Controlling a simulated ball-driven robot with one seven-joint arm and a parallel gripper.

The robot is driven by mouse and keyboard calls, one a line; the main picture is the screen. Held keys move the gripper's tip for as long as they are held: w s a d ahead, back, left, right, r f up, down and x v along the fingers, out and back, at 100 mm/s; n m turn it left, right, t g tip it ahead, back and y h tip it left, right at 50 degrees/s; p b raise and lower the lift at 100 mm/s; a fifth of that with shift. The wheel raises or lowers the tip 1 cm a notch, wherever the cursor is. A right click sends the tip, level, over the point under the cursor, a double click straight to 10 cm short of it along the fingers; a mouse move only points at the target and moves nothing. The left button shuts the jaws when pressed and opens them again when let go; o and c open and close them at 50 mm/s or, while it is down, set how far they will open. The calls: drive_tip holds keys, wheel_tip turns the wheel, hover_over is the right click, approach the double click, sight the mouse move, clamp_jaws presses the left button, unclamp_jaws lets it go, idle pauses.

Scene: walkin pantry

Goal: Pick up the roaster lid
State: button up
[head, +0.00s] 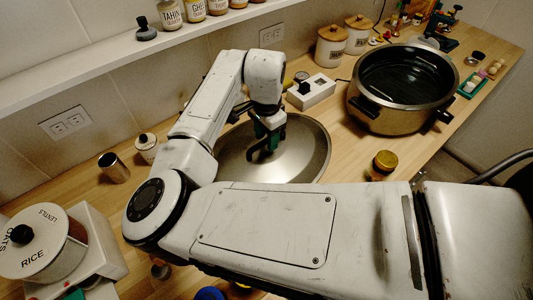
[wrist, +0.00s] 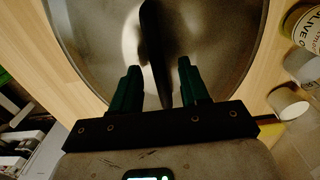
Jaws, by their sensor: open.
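The roaster lid (head: 308,155) is a wide, round, shiny metal lid lying on the wooden counter, partly hidden behind my arm in the head view. It also fills much of the wrist view (wrist: 222,35). Its dark upright handle (wrist: 154,45) runs between my two green fingers in the wrist view. My gripper (head: 268,144) is over the middle of the lid, pointing down. In the wrist view my gripper (wrist: 159,64) is open, with a gap on each side of the handle. The exact height of the fingertips against the handle is hard to tell.
A large dark-lined roaster pot (head: 403,88) stands right of the lid. A gold-capped jar (head: 383,164) is near the lid's right edge. A white box (head: 311,91) sits behind. A metal cup (head: 114,167) and a small white canister (head: 148,148) stand left. A shelf (head: 130,53) runs above.

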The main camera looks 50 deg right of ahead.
drive_tip(key=shift+f, duration=0.25)
idle(0.3)
drive_tip(key=shift+c, duration=0.2)
clamp_jaws()
idle(1.3)
